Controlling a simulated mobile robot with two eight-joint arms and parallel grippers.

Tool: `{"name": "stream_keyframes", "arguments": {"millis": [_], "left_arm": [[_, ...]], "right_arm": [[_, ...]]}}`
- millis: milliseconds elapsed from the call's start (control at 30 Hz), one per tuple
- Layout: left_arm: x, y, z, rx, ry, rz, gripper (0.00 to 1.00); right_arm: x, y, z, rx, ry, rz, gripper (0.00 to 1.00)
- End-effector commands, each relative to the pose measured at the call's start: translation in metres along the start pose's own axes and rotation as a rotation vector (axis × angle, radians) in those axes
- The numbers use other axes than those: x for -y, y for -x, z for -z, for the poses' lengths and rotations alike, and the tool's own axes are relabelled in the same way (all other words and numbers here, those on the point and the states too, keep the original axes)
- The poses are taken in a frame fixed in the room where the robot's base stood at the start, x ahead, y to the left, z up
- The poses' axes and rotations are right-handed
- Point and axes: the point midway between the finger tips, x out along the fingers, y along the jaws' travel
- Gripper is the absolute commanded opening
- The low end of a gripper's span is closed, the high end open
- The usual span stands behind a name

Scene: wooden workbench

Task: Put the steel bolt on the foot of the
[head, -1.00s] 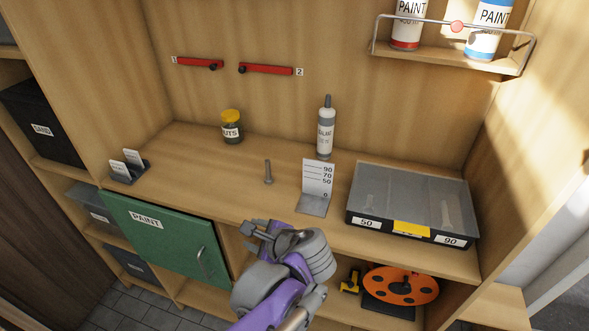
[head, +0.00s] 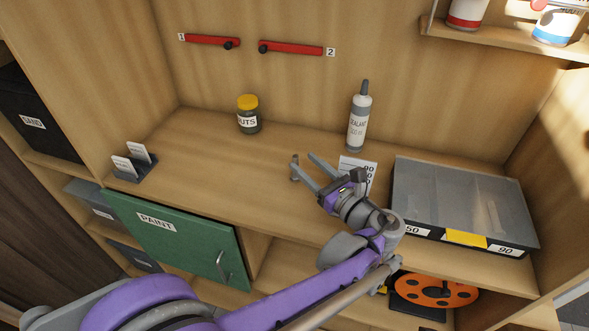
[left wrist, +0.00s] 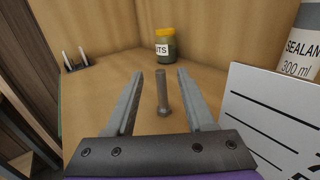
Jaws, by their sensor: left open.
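The steel bolt (head: 294,170) is on the bench top, seemingly upright with its head down. My left gripper (head: 306,160) is open, low over the bench, with its fingers pointing toward the bolt. In the left wrist view the bolt (left wrist: 162,92) shows in the gap between the two fingers (left wrist: 160,74), with space visible on both sides. The white height gauge card (head: 358,165) stands just behind the gripper; the arm hides its grey foot. The card also shows large at the right of the left wrist view (left wrist: 270,125). My right gripper is not in view.
A nuts jar (head: 248,115) and a sealant bottle (head: 358,118) stand at the back. A clear-lidded case (head: 460,200) lies at right, a small card holder (head: 135,165) at left. The bench left of the bolt is clear. A green paint door (head: 180,235) is below.

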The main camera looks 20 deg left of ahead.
Motion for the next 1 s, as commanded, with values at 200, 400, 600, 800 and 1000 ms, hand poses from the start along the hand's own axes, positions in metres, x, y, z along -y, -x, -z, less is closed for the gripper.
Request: {"name": "stream_keyframes", "arguments": {"millis": [200,400,600,800,1000], "left_arm": [[-0.001,-0.002,0.036,0.0,0.001,-0.002,0.54],[-0.001,-0.017,0.034,-0.001,0.001,-0.002,0.54],[-0.001,-0.049,0.033,0.0,0.001,-0.005,0.54],[-0.001,-0.073,0.033,-0.001,0.001,-0.002,0.54],[0.0,-0.075,0.033,-0.001,0.001,0.0,0.54]], "right_arm": [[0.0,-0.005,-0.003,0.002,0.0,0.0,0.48],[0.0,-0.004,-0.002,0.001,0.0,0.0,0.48],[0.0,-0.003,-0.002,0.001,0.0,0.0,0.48],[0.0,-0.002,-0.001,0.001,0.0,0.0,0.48],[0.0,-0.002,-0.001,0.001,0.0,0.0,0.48]]}}
